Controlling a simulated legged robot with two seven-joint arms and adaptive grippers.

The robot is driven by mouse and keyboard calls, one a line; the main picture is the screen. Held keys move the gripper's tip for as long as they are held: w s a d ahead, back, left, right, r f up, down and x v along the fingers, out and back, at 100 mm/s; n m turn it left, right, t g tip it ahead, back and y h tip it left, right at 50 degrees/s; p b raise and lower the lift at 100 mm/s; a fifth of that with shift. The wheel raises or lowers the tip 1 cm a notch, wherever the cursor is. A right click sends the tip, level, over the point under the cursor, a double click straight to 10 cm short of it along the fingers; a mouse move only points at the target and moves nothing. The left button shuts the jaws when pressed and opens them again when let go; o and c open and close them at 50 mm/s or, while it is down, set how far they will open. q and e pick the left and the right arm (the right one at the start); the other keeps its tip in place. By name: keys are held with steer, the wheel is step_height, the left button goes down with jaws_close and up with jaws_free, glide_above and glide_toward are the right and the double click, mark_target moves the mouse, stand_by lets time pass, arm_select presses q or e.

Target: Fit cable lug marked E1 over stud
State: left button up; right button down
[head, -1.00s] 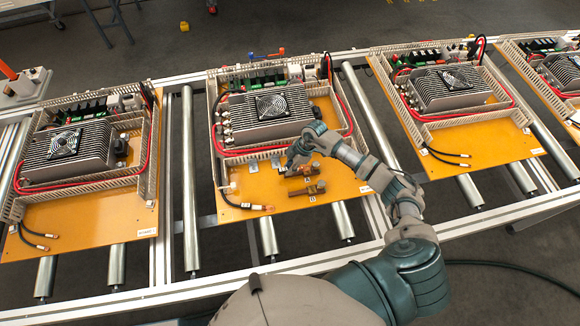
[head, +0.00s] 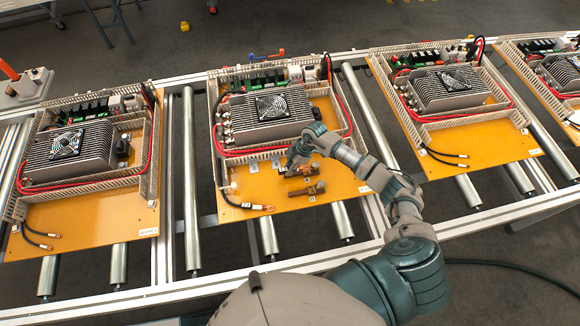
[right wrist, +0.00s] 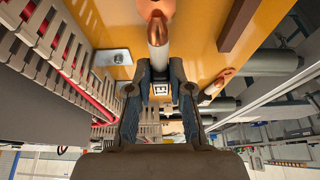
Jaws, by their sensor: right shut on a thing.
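My right gripper (head: 288,169) is over the front part of the middle board (head: 235,190), beside the copper-brown blocks (head: 308,190). In the right wrist view, my right gripper (right wrist: 160,92) is shut on the cable lug (right wrist: 157,28), around its sleeve, where a white tag with a dark E shows. The rest of the mark is not readable. The lug's copper end points away from the fingers, towards the top edge of the view. I cannot tell whether it touches a stud; the stud is not clearly visible. My left gripper is not in view.
A second cable with a copper end (head: 265,207) lies at the board's front left; a copper end (right wrist: 222,76) shows right of my fingers. A metal plate with a hole (right wrist: 113,57) lies to the left. The slotted duct wall (head: 250,153) runs behind the blocks.

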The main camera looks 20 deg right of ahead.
steer(key=shift+f, duration=0.85)
stand_by(0.4)
steer(key=shift+p, duration=0.3)
stand_by(0.9)
steer(key=shift+r, duration=0.1)
stand_by(0.5)
steer(key=c, duration=1)
jaws_free()
steer(key=shift+f, duration=0.2)
